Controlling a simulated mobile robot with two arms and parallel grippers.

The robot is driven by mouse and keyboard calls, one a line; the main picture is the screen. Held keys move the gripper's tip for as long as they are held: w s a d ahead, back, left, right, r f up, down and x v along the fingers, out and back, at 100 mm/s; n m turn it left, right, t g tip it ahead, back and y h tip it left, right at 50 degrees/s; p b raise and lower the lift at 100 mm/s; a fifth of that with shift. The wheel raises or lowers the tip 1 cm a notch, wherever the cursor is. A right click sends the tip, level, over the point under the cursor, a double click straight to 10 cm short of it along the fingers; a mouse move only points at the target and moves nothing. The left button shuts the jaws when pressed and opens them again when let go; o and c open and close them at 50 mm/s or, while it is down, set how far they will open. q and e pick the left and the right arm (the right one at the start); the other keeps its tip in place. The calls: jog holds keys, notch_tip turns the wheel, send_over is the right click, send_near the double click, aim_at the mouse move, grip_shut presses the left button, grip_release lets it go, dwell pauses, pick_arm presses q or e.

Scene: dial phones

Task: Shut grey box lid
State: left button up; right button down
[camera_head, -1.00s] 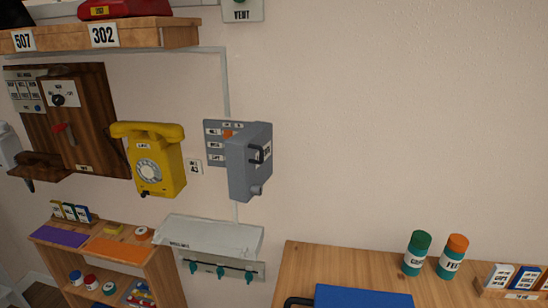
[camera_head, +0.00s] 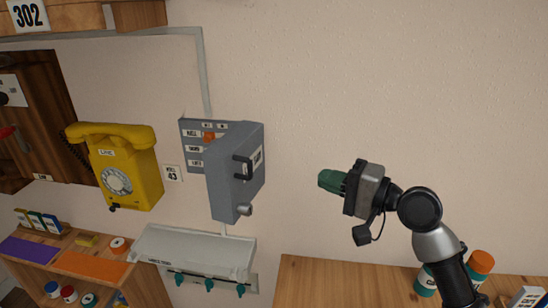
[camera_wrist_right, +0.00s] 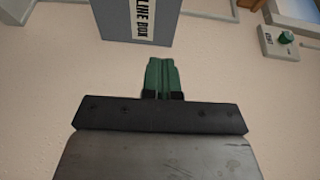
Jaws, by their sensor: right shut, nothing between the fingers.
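The grey box (camera_head: 192,162) is on the wall, with labels and an orange part on its inner face. Its grey lid (camera_head: 225,185) stands open, swung out from the wall on the right side, with a dark handle (camera_head: 241,167) on its outer face. My right gripper (camera_head: 323,180) has green fingers, shut and empty, pointing left toward the lid, with a clear gap between. In the right wrist view the fingers (camera_wrist_right: 162,68) are together, and the lid with the "LINE BOX" label (camera_wrist_right: 137,22) is ahead of them at the top. My left gripper is not in view.
A yellow dial phone (camera_head: 125,175) hangs left of the box. A pale tray-like shelf (camera_head: 195,250) with teal hooks is below it. The wall right of the lid is bare.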

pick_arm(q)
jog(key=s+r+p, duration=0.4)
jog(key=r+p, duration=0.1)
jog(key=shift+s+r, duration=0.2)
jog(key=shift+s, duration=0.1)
pick_arm(e)
jog(key=w+a, duration=0.3)
jog(key=a, duration=0.9)
jog(key=shift+w+r, duration=0.2)
jog(key=shift+a, duration=0.15)
